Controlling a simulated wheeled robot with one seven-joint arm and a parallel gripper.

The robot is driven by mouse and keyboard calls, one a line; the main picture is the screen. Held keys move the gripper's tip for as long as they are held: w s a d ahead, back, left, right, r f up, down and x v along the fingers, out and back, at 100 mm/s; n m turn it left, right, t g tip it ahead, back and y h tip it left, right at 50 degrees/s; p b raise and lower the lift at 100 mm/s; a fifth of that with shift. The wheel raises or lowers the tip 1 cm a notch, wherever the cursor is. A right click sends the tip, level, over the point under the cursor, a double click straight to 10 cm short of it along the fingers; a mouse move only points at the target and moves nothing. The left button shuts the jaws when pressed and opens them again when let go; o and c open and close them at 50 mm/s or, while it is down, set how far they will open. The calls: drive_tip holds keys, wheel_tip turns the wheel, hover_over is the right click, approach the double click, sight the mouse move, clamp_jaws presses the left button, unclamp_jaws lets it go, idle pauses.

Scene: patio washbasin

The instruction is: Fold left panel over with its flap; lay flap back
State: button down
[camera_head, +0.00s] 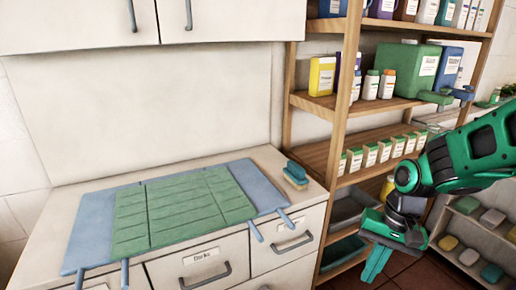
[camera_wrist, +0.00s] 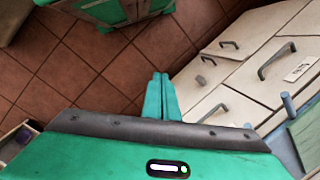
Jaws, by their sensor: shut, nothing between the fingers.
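A folding mat lies flat on the countertop in the head view. It has a green slatted middle (camera_head: 190,209), a blue left panel (camera_head: 88,232) and a blue right panel (camera_head: 262,187). A seam divides the green part. Blue strap-like flaps stick out over the front edge, a left one (camera_head: 125,273) and a right one (camera_head: 255,231) among them. My gripper (camera_head: 374,268) is right of the counter, pointing down, apart from the mat. In the wrist view its green fingers (camera_wrist: 160,97) are together and empty. A blue strap (camera_wrist: 287,104) shows at the right there.
A sponge-like brush (camera_head: 295,175) stands on the counter's right end. Drawers with handles (camera_head: 206,275) are below the mat. A wooden shelf unit (camera_head: 336,110) with bottles and boxes stands to the right. Tiled floor (camera_wrist: 90,55) lies beneath my gripper.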

drive_tip(key=s+d+r+h, duration=0.1)
drive_tip(key=s+d+r, duration=0.4)
drive_tip(key=d, duration=0.4)
drive_tip(key=shift+s+d+m+t+h, duration=0.25)
drive_tip(key=shift+m+t+h, duration=0.05)
drive_tip(key=c, duration=2.5)
unclamp_jaws()
drive_tip(key=s+d+r, duration=0.3)
drive_tip(key=s+d, duration=0.1)
drive_tip(key=s, duration=0.2)
drive_tip(key=shift+s+d+m, duration=0.35)
drive_tip(key=shift+m, duration=0.05)
drive_tip(key=o, duration=0.8)
drive_tip(key=shift+s+d, duration=0.15)
drive_tip(key=shift+s, duration=0.1)
drive_tip(key=shift+c, duration=0.2)
